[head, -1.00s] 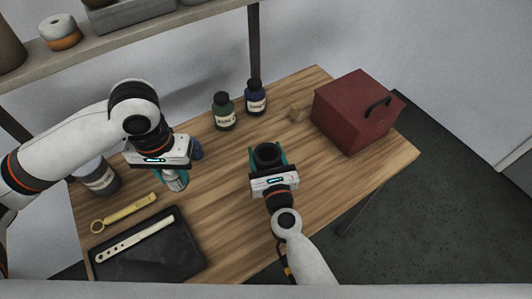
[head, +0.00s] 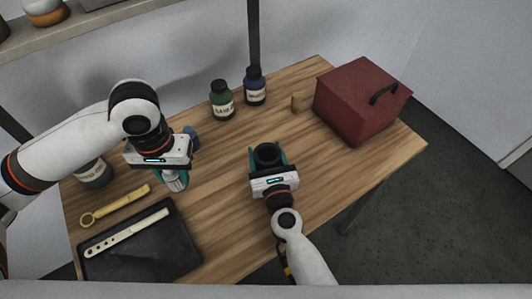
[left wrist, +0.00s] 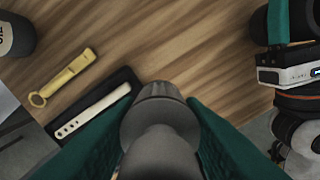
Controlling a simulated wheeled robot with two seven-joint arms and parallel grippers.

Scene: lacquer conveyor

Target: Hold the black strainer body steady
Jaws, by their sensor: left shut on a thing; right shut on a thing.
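The black strainer body (head: 267,154) is a dark, round, open-topped cup near the middle of the table. My right gripper (head: 267,164) is shut on it, a teal finger on each side. The strainer also shows, cut off, at the upper right of the left wrist view (left wrist: 259,28). My left gripper (head: 171,178) is to its left, shut on a grey, rounded piece (left wrist: 160,125) with a ribbed end. That piece fills the middle of the left wrist view between the teal fingers. Its lower part is hidden. The two held things are apart.
A black tray (head: 180,258) with a pale perforated bar (head: 128,233) and a yellow ring-ended tool (head: 115,205) lie at front left. A red box (head: 350,110) stands at right. Wood around the strainer is clear.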

